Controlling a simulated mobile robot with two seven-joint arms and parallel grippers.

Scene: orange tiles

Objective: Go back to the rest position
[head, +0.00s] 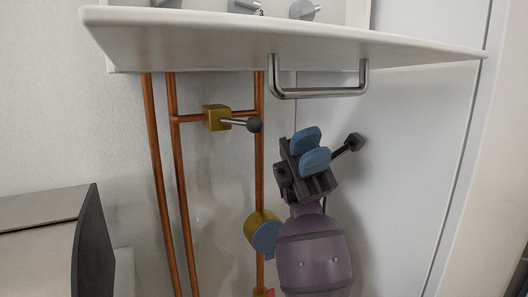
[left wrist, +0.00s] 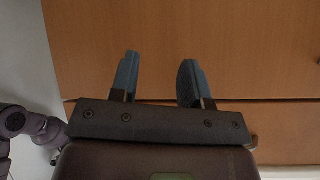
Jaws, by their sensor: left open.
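My right gripper (head: 310,151) is in the head view, below a white ledge and in front of a white panel. Its two blue finger pads point up and lie close to each other; from this angle I cannot tell whether they are apart. I see nothing held in it. My left gripper (left wrist: 158,75) is in the left wrist view, with its two blue-padded fingers clearly apart and nothing between them. It faces a brown wooden front. The left gripper does not show in the head view.
The white ledge (head: 200,38) with a metal bar handle (head: 318,93) overhangs my right gripper. The wooden front (left wrist: 250,50) fills much of the left wrist view.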

